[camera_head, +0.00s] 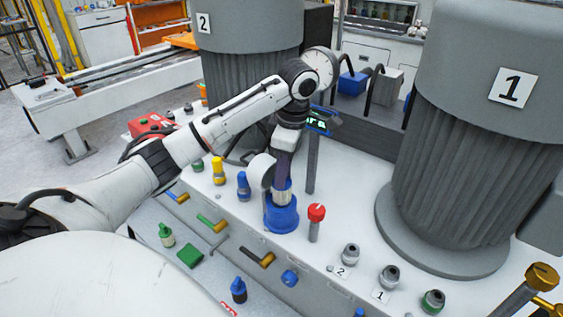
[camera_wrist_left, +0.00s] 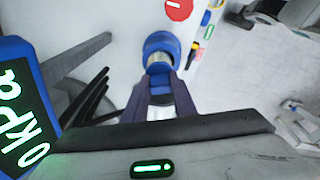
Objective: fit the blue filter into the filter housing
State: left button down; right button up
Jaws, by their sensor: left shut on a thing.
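My left gripper (camera_head: 284,178) points straight down and is shut on the blue filter, just above the silver collar (camera_head: 283,194) of a wide blue cylindrical body (camera_head: 282,216) on the white bench. In the left wrist view a blue piece of the filter (camera_wrist_left: 159,84) shows between the dark fingers of the gripper (camera_wrist_left: 160,88). Beyond the fingertips are the silver collar and a wider blue ring (camera_wrist_left: 160,41), in line with the fingers. The fingers hide much of the filter. I cannot tell which part is the housing, or how deep the filter sits. My right gripper is not in view.
A red-topped post (camera_head: 316,213) stands close right of the blue body. Blue (camera_head: 243,186) and yellow (camera_head: 218,172) fittings stand to its left. A grey upright post (camera_head: 311,165) is just behind. Large grey cylinder 1 (camera_head: 475,150) stands right. A kPa display (camera_wrist_left: 22,110) shows in the wrist view.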

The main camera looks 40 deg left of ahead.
aim_at(282, 191)
pick_arm(q)
jog(key=shift+g, duration=0.3)
jog(key=f, duration=0.1)
jog(key=s+f, duration=0.1)
jog(key=f, duration=0.1)
jog(key=d+f, duration=0.1)
jog(key=shift+s+f, duration=0.15)
jog(key=shift+f, duration=0.15)
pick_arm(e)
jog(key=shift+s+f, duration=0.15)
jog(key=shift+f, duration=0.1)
pick_arm(q)
jog(key=c, duration=1.5)
grip_release()
jog(key=shift+o, duration=0.2)
jog(key=shift+r, duration=0.45)
jog(key=r, duration=0.3)
jog(key=w+r, duration=0.1)
jog(key=r, duration=0.2)
jog(key=w+r, duration=0.1)
jog(key=r, duration=0.1)
jog(key=shift+w+d+r, duration=0.1)
jog(key=shift+r, duration=0.3)
jog(key=shift+w+r, duration=0.1)
jog(key=shift+r, duration=0.6)
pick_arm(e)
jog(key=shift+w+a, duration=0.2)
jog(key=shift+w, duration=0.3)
pick_arm(q)
jog(key=shift+r, duration=0.1)
